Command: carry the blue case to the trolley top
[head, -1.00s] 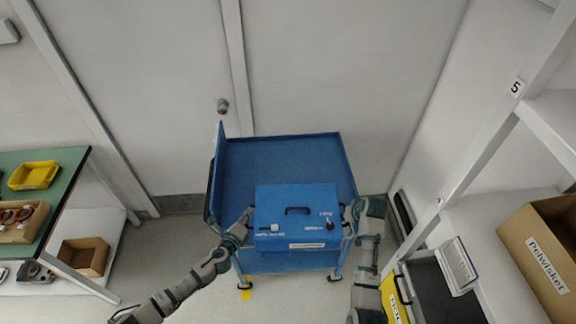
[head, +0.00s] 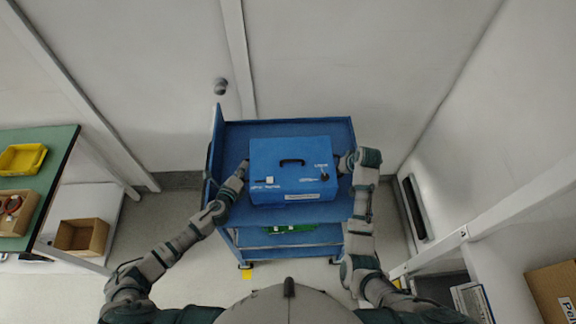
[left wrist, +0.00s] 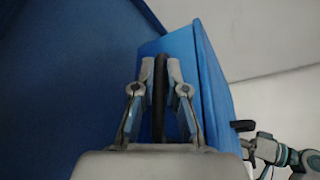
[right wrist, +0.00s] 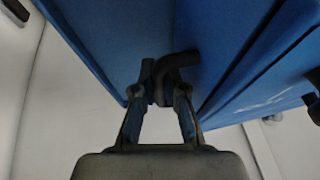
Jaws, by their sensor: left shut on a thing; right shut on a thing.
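The blue case (head: 290,180) has a dark handle on its top and is over the blue trolley (head: 235,212), within its top's outline in the head view. I cannot tell whether it touches the trolley top. My left gripper (head: 240,174) is at the case's left side, and in the left wrist view its fingers (left wrist: 160,75) are shut on a dark side handle. My right gripper (head: 346,163) is at the case's right side, and in the right wrist view its fingers (right wrist: 160,95) are shut on the other side handle.
A green-topped bench (head: 62,150) with a yellow bin (head: 22,158) stands at the left. A brown box (head: 82,236) lies below it. White shelving with a cardboard box (head: 552,292) is at the right. A green item (head: 290,229) lies on the trolley's lower shelf.

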